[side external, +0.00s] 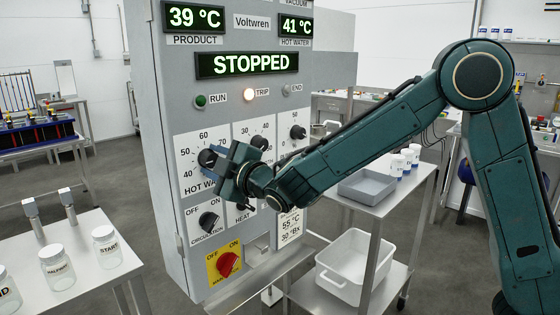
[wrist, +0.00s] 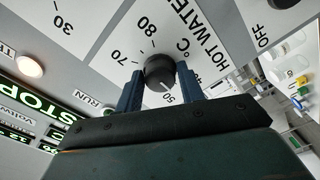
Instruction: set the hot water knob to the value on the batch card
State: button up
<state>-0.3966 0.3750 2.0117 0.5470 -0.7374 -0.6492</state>
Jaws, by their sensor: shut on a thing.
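The hot water knob (side external: 207,158) is a round black dial on the grey control panel, with a scale around it. My gripper (side external: 222,168) is at the panel, shut on this knob. In the wrist view its blue fingers (wrist: 162,76) lie on either side of the knob (wrist: 160,71). The knob's white pointer line is towards the 50 mark; its exact value is hard to read, as my gripper hides part of the scale. The batch card (side external: 290,227) at the panel's lower right reads 55 °C and 30 °BX.
The display (side external: 246,64) reads STOPPED and the TRIP lamp (side external: 249,95) is lit. The hot water readout (side external: 296,27) shows 41 °C. Labelled jars (side external: 107,246) stand at left.

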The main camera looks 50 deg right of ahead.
jog(key=shift+m, duration=0.3)
jog(key=m, duration=0.5)
jog(key=shift+m, duration=0.4)
jog(key=m, duration=0.5)
jog(key=shift+f, duration=0.1)
jog(key=shift+m, duration=0.3)
jog(key=o, duration=1)
jog(key=shift+s, duration=0.15)
jog(key=s, duration=1.3)
jog(key=shift+s, duration=0.25)
